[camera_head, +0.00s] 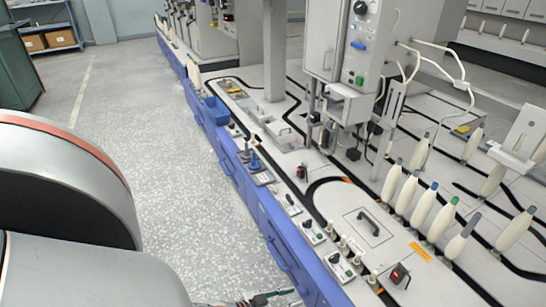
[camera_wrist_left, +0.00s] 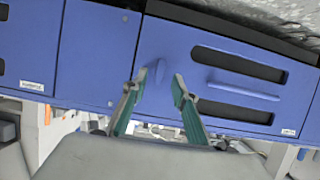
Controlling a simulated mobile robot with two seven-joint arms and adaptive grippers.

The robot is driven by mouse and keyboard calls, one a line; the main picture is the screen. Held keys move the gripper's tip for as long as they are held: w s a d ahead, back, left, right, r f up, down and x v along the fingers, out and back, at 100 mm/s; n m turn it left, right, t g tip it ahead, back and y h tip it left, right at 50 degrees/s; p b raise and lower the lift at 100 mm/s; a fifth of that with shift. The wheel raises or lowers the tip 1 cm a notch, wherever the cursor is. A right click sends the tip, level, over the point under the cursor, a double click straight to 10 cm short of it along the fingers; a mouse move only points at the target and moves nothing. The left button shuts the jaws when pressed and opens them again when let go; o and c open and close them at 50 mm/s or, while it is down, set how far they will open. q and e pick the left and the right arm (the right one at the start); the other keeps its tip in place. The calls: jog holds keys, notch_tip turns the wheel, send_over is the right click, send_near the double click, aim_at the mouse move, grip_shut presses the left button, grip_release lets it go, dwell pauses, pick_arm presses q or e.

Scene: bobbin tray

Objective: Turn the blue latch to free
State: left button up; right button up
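In the left wrist view a small blue latch (camera_wrist_left: 156,72) sticks out from a blue cabinet panel (camera_wrist_left: 180,45). My left gripper (camera_wrist_left: 156,90) is open, its two green fingers pointing at the panel. The latch appears between the fingertips, with a gap on each side; I cannot tell whether the tips are level with it in depth. In the head view only part of the left gripper (camera_head: 265,298) shows at the bottom edge, low beside the blue cabinet front. I cannot make out the latch there. My right gripper is not in view.
A blue bar handle (camera_wrist_left: 243,90) lies beside the latch, between two dark slots. The machine bench (camera_head: 275,170) above the blue front (camera_head: 262,222) carries several bobbins (camera_head: 408,193) and switches. The speckled floor (camera_head: 165,140) left of the bench is clear.

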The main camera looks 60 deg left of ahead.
pick_arm(q)
jog(key=v, duration=0.8)
jog(key=shift+s+r, duration=0.25)
jog(key=shift+s, duration=0.1)
